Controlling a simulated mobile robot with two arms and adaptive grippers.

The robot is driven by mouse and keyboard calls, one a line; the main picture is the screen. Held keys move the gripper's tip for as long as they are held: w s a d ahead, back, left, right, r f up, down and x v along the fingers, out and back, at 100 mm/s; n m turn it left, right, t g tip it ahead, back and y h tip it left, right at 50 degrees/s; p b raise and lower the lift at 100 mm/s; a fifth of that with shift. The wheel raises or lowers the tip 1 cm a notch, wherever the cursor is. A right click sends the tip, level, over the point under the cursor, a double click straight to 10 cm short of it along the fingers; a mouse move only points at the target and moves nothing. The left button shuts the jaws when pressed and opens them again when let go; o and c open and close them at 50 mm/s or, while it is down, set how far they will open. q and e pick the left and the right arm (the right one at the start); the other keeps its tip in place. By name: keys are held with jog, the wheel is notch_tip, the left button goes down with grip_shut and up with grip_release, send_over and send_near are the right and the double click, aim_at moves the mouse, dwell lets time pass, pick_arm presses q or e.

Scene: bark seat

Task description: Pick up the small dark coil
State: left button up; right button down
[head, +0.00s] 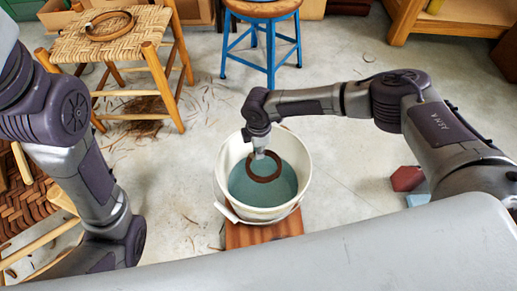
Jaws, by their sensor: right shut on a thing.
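A small dark brown coil (279,174) hangs in the head view over the white bucket (306,150), which holds blue-green liquid. My right gripper (264,156) points down above the bucket and is shut on the coil's upper left part. The coil appears tilted. I cannot tell whether its lower edge touches the liquid. My left arm comes in at the left, but its gripper is not in view.
The bucket stands on a reddish wooden stool or board (264,234). A woven seat (95,45) at the upper left bears a larger light-brown coil (108,30). A blue stool (270,55) stands behind. Dark red (407,178) and light blue blocks (417,200) lie right. Bark strips litter the floor.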

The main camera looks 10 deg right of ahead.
jog(key=shift+r+p, duration=3.35)
jog(key=shift+r, duration=0.4)
